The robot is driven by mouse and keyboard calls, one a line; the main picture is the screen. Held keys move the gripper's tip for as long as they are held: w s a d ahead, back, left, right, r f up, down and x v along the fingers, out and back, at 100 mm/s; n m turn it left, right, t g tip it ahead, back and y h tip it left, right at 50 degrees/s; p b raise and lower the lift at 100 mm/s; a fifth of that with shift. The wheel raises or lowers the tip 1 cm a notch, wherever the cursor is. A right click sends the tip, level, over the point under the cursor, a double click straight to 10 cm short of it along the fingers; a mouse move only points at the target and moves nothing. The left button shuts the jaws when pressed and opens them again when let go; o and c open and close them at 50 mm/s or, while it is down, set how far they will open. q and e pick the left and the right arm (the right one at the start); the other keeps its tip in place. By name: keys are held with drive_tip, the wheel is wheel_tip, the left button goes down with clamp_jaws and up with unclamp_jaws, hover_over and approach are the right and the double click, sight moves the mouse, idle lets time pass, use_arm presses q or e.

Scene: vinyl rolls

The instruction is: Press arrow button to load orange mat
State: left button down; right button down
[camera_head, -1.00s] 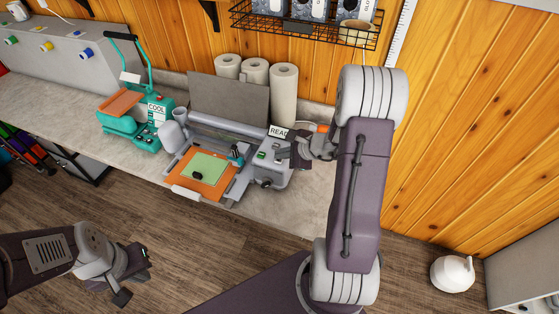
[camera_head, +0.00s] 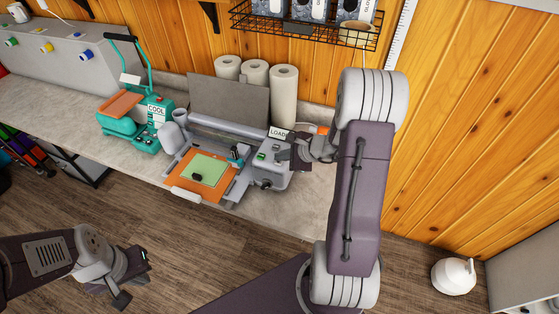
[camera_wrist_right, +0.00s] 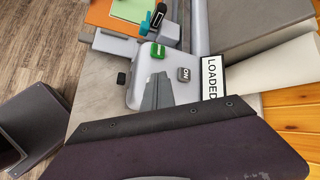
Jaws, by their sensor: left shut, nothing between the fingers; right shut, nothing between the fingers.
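The orange mat (camera_head: 181,189) lies on the front of the grey cutting machine (camera_head: 275,178), with a pale green sheet (camera_head: 207,167) on it. The machine's sign (camera_wrist_right: 212,78) reads LOADED. My right gripper (camera_head: 296,151) is shut and empty at the machine's right end. Its narrow tip (camera_wrist_right: 158,80) appears close below the green button; contact cannot be told. My left gripper (camera_head: 136,276) is shut and empty above the floor, away from the counter.
A teal heat press (camera_head: 125,128) marked COOL stands left of the machine. White rolls (camera_head: 284,95) stand behind it against the wooden wall. A black wire shelf (camera_head: 305,30) hangs above. The counter front (camera_head: 270,213) is clear.

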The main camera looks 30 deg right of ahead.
sight(281, 163)
drive_tip(key=shift+r+p, duration=0.35)
drive_tip(key=shift+r, duration=0.45)
wheel_tip(281, 163, up, 6)
drive_tip(key=p, duration=0.4)
